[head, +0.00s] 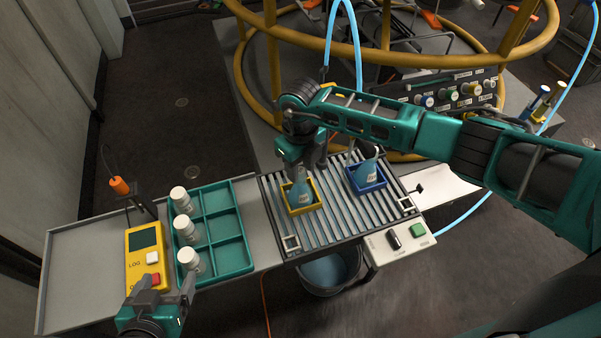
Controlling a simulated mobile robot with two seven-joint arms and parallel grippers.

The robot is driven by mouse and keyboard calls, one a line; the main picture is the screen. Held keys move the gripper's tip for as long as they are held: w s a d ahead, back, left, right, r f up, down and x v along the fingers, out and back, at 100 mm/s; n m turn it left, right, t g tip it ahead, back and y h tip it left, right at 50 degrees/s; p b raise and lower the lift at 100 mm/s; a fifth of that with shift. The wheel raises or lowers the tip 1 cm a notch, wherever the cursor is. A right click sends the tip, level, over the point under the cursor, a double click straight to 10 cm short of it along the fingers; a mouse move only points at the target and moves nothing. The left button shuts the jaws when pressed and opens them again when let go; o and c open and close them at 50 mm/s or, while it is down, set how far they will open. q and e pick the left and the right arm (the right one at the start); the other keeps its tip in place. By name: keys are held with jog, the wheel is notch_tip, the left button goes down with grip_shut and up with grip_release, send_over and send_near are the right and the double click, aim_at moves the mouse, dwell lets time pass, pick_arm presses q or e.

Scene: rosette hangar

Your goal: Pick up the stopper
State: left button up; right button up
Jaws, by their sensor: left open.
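No stopper can be made out clearly. A flask of blue liquid (301,194) stands in a yellow square holder on the slatted rack; its top is hidden by my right gripper. A second blue flask (366,175) stands slightly tilted in a blue square holder to the right. My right gripper (303,166) points down over the neck of the first flask; its fingers are too dark and small to tell whether they hold anything. My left gripper (162,286) is open and empty at the lower left, near the yellow box and the nearest white bottle.
A teal compartment tray (222,227) holds white-capped bottles (184,230) in its left column; its right column is empty. A yellow box (145,252) with buttons stands left of it. The slatted rack (343,213) has a control panel (399,240) in front. A bucket (328,273) stands below.

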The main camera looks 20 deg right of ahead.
jog(key=c, duration=0.6)
jog(key=shift+r, duration=0.1)
notch_tip(320, 180, up, 19)
jog(key=p, duration=0.2)
send_over(301, 170)
notch_tip(301, 170, down, 12)
notch_tip(301, 170, down, 4)
jog(key=b, duration=0.2)
jog(key=shift+b, duration=0.35)
jog(key=shift+r, duration=0.3)
